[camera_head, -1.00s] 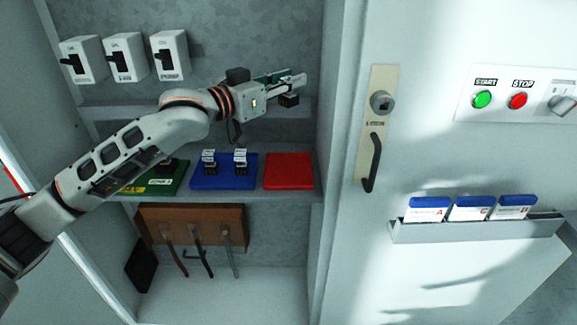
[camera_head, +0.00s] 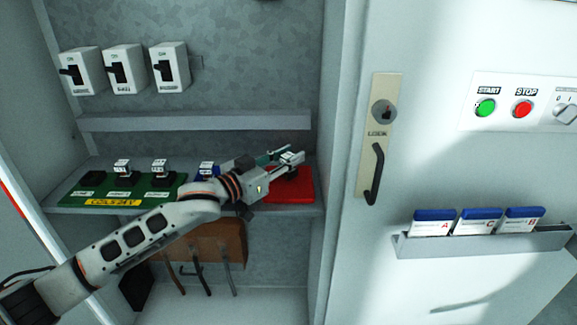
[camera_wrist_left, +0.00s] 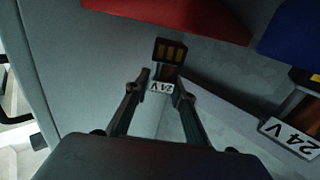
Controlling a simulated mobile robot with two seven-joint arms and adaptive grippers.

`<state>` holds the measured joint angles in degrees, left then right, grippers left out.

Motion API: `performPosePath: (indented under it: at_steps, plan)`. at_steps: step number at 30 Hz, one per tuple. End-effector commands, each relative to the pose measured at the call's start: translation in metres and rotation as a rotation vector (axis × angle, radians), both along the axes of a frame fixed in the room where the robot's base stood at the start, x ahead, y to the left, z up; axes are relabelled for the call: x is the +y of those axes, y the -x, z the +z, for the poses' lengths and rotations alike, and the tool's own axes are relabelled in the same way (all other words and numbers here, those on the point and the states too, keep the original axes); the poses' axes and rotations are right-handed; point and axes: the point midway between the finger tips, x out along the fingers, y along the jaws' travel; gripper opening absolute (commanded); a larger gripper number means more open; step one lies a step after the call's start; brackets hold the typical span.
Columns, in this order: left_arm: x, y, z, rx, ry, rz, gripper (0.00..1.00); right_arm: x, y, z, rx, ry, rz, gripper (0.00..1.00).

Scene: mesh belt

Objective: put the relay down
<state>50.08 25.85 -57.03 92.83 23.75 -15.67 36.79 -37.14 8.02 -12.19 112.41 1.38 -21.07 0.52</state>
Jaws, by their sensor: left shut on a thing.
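My left gripper (camera_head: 290,159) is shut on a relay, a dark block with a white "24 V" label, seen end-on between the fingertips in the left wrist view (camera_wrist_left: 168,60). In the head view the gripper and relay (camera_head: 288,172) are over the red pad (camera_head: 305,190) on the cabinet shelf. I cannot tell whether the relay touches the pad. The red pad (camera_wrist_left: 180,12) also shows at the top of the left wrist view. My right gripper is in neither view.
Left of the red pad, a relay (camera_head: 207,169) stands on the blue pad (camera_wrist_left: 292,30), partly behind my arm. A green board (camera_head: 75,195) with relays is further left. Above are a ledge (camera_head: 200,122) and three switches (camera_head: 123,70). The cabinet's right wall stands close beside the red pad.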

Motion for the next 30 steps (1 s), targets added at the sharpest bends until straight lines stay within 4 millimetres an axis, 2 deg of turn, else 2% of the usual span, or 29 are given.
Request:
performPosePath:
  at_steps: [1,4,16,17,18,30]
  plan:
    - [0.000,0.000,-0.012,0.005,0.001,0.001,0.02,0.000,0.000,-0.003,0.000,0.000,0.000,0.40]
    - [0.000,0.000,-0.024,0.003,0.000,0.001,0.02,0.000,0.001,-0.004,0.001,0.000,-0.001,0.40]
    - [0.000,0.000,-0.027,0.001,0.000,0.000,0.02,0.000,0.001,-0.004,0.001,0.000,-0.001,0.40]
    - [0.000,0.000,-0.027,0.001,-0.001,0.000,0.29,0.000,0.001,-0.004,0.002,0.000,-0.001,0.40]
    - [0.000,0.000,-0.027,0.001,-0.001,0.000,0.39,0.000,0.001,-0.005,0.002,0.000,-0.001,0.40]
    - [0.000,0.000,-0.024,0.000,0.000,0.000,0.41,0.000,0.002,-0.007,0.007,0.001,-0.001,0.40]
